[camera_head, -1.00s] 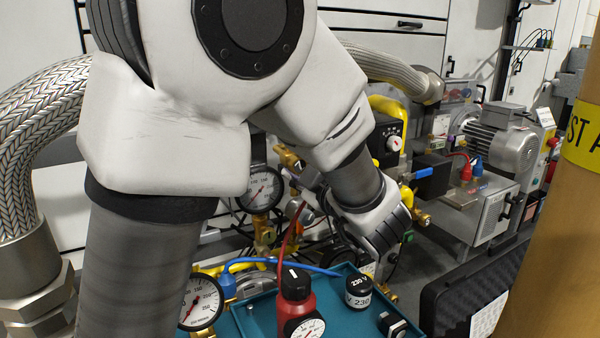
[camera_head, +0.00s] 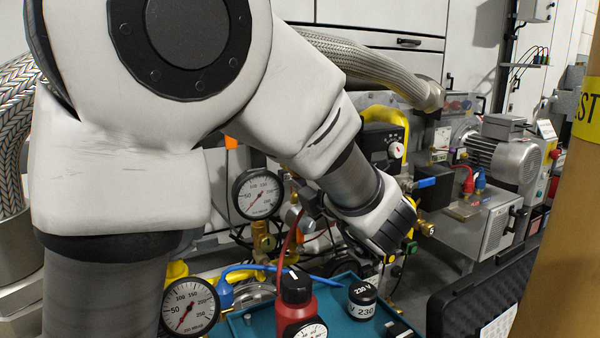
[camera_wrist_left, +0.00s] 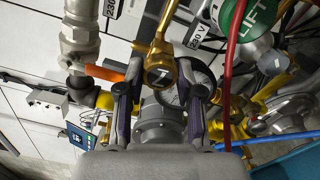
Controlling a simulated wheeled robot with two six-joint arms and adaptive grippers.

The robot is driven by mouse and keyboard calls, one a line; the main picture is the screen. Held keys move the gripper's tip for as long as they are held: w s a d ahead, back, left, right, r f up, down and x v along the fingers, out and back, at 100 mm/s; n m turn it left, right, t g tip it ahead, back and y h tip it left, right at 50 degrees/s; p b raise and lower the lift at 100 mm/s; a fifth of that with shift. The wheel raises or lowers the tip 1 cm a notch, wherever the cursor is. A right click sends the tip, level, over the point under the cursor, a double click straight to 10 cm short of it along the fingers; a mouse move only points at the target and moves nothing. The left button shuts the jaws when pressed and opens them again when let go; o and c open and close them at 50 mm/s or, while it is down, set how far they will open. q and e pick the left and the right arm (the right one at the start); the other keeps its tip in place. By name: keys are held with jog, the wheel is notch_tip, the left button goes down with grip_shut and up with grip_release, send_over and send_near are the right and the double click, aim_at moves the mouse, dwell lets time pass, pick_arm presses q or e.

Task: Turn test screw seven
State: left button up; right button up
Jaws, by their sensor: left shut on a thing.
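In the left wrist view a brass fitting (camera_wrist_left: 159,76) with a round face and a small dark mark stands between my two fingers. The mark is too small to read, so I cannot tell if this is test screw seven. My left gripper (camera_wrist_left: 162,90) is shut on this brass fitting, one finger on each side. In the head view my left gripper (camera_head: 392,232) reaches down among the brass valves behind the teal case, and its fingertips are hidden there. My right gripper is in neither view.
A teal case (camera_head: 338,332) holds a red bottle-like device (camera_head: 296,298) and a black-capped 230 V part (camera_head: 362,300). Pressure gauges (camera_head: 258,194) stand close to my arm. A red hose (camera_wrist_left: 233,70) passes beside the fingers. A tan column (camera_head: 560,230) stands at the right.

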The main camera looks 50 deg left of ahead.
pick_arm(q)
jog(key=shift+f+n, duration=0.1)
jog(key=shift+n, duration=3.7)
jog(key=o, duration=1.2)
jog(key=shift+w, duration=0.1)
jog(key=shift+c, duration=0.2)
